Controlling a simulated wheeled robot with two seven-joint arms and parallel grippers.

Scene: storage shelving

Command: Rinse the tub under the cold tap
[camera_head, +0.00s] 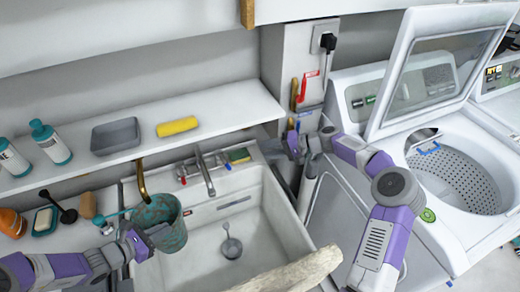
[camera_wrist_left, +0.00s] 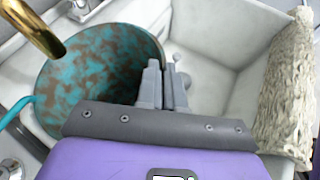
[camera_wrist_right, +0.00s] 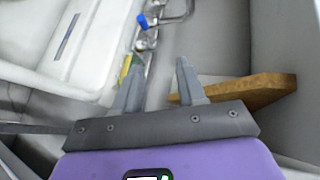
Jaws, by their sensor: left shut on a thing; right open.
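The tub (camera_head: 165,212), a teal and brown mottled bucket, hangs tilted over the left side of the white sink (camera_head: 262,205). My left gripper (camera_head: 138,243) is shut on its rim; the left wrist view shows the fingers (camera_wrist_left: 165,85) at the tub's edge (camera_wrist_left: 95,75). A brass spout (camera_head: 142,180) ends just above the tub's mouth and also shows in the left wrist view (camera_wrist_left: 32,27). A grey faucet (camera_head: 205,172) with red and blue handles stands behind the sink. A blue handle (camera_wrist_right: 142,20) shows in the right wrist view. My right gripper (camera_head: 292,145) is open and empty, right of the faucet.
A shelf above the sink holds a grey tray (camera_head: 115,136), a yellow roll (camera_head: 177,126) and bottles (camera_head: 50,143). A sponge (camera_head: 238,155) lies behind the sink. A pale, rough log-like thing (camera_head: 290,272) crosses the sink's front. An open washing machine (camera_head: 450,175) stands right.

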